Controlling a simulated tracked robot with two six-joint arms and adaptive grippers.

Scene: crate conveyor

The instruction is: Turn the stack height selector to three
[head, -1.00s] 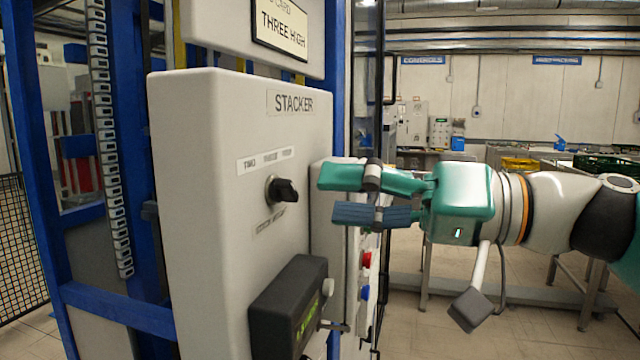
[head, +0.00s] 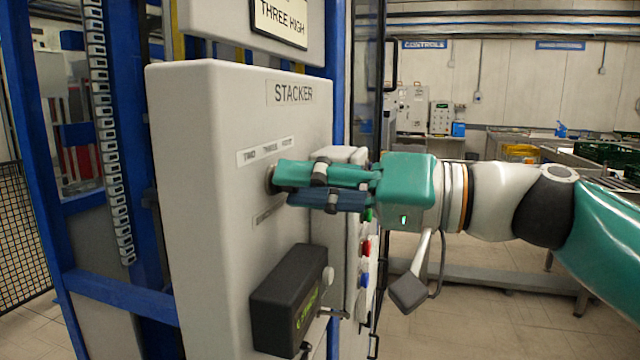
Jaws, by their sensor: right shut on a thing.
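The stack height selector (head: 269,179) is a round knob on the front of the grey STACKER box (head: 205,200). Its black handle is hidden behind my right gripper, so I cannot tell which way it points. A label strip (head: 264,151) above it reads TWO, THREE and a third word too small to read. My right gripper (head: 280,186), with green and dark blue fingers, is at the knob and shut on it. My left gripper is not in view.
A black box with a green display (head: 290,300) sticks out below the selector. Red (head: 366,247) and blue (head: 364,280) buttons are on a side panel beneath my right gripper. A blue frame (head: 115,300) stands at left.

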